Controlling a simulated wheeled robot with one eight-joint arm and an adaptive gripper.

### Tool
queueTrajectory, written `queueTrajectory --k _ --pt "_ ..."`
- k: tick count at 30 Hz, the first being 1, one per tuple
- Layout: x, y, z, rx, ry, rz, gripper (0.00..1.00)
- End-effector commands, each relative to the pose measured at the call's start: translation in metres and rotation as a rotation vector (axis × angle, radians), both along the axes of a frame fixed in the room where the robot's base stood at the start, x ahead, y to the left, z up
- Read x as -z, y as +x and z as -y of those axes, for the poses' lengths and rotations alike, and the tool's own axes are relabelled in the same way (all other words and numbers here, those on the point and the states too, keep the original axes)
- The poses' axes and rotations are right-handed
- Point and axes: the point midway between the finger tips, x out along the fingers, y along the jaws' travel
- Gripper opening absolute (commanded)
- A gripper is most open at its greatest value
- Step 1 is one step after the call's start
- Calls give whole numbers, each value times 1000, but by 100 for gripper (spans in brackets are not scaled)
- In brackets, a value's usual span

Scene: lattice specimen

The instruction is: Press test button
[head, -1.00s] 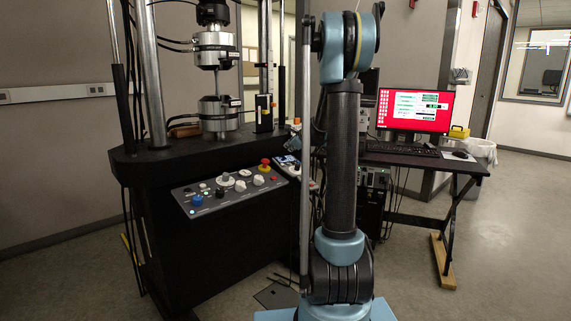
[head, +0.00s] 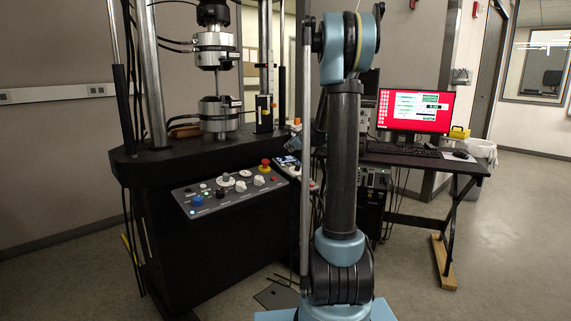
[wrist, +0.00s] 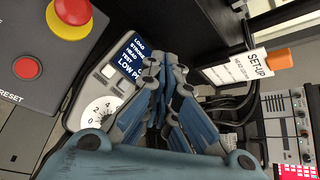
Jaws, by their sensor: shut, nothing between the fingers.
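In the wrist view my gripper (wrist: 164,68) is shut and empty. Its fingertips are over the edge of a small side panel, beside a dark blue display (wrist: 130,58) with lines reading LOAD, STROKE, HEAD and TEST. A small pale button (wrist: 107,72) and a white numbered dial (wrist: 97,114) are on that panel, left of the fingers. I cannot tell which control is the test button, or whether the fingertips touch anything. In the head view the side panel (head: 290,163) is partly hidden by my arm, and my gripper cannot be made out clearly.
The main console (head: 227,190) has several knobs and a red emergency knob (head: 265,163), which shows close by in the wrist view (wrist: 72,12). A SET-UP tag (wrist: 248,68) with an orange end stands right of my fingers. A desk (head: 400,160) with a monitor is to the right.

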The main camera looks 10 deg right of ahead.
Motion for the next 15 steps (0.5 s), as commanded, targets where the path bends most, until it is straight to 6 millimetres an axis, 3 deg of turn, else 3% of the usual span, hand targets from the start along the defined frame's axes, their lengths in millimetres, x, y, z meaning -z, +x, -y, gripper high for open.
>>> queueTrajectory --k 5,12,15 --pt "-8 -2 1 0 0 0 0" --pt "-35 -8 5 0 -1 0 0" --pt "-36 -7 6 0 -1 0 0"
